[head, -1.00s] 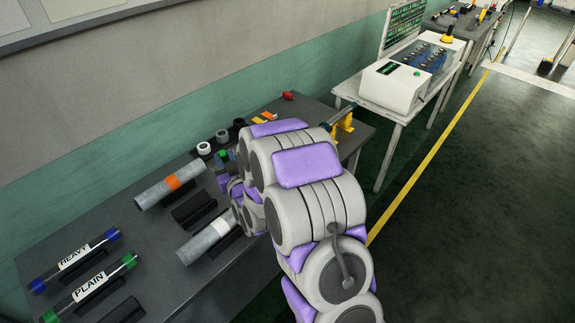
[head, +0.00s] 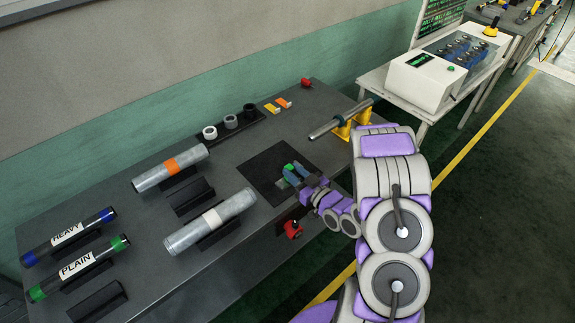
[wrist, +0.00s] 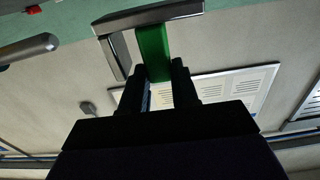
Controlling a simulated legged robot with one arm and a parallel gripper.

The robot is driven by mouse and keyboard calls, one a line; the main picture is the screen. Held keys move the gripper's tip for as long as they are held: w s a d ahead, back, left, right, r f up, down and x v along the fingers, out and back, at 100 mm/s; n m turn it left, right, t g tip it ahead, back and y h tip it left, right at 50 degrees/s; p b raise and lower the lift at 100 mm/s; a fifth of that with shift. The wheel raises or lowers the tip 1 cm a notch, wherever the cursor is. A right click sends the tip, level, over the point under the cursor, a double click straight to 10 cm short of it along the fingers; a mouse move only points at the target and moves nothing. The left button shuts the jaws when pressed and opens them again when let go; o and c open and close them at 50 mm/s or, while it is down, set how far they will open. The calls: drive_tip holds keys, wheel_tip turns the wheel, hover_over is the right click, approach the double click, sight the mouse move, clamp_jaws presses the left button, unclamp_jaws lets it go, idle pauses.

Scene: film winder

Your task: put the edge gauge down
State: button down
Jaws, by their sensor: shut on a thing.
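The edge gauge shows in the wrist view as a green handle (wrist: 154,52) joined to a grey metal angle piece (wrist: 150,19). My gripper (wrist: 157,82) is shut on the green handle, with one dark finger on each side. In the head view my gripper (head: 297,176) is over the right part of the grey bench (head: 235,165), at the dark square mat (head: 260,163). The gauge's green part (head: 289,167) shows at its fingertips. I cannot tell whether the gauge touches the mat.
A metal rod (head: 325,129) on yellow supports (head: 344,127) stands right of the mat. Two grey rolls (head: 170,167) (head: 210,221) lie to the left, with tubes labelled HEAVY (head: 68,237) and PLAIN (head: 78,268). A red knob (head: 292,229) is at the bench's front edge.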

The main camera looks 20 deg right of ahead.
sight(300, 165)
drive_tip(key=w+d, duration=0.2)
drive_tip(key=d, duration=0.1)
drive_tip(key=shift+w+f+b, duration=0.2)
drive_tip(key=shift+w+b, duration=0.1)
drive_tip(key=shift+w, duration=0.05)
drive_tip(key=w+d+f+b, duration=0.1)
drive_tip(key=w, duration=0.2)
drive_tip(key=w+d+f+b, duration=0.1)
drive_tip(key=w+d+f, duration=0.1)
drive_tip(key=w, duration=0.1)
drive_tip(key=w+d+f+b, duration=0.1)
drive_tip(key=w, duration=0.2)
drive_tip(key=shift+w+d+f, duration=0.1)
drive_tip(key=shift+d+f, duration=0.15)
drive_tip(key=shift+d, duration=0.05)
drive_tip(key=shift+d+r, duration=0.1)
drive_tip(key=shift+d, duration=0.2)
drive_tip(key=shift+d+f, duration=0.35)
drive_tip(key=shift+d, duration=0.5)
drive_tip(key=shift+a+f, duration=0.2)
drive_tip(key=shift+a, duration=0.6)
drive_tip(key=c, duration=0.8)
unclamp_jaws()
drive_tip(key=shift+d, duration=0.15)
drive_tip(key=shift+c, duration=0.2)
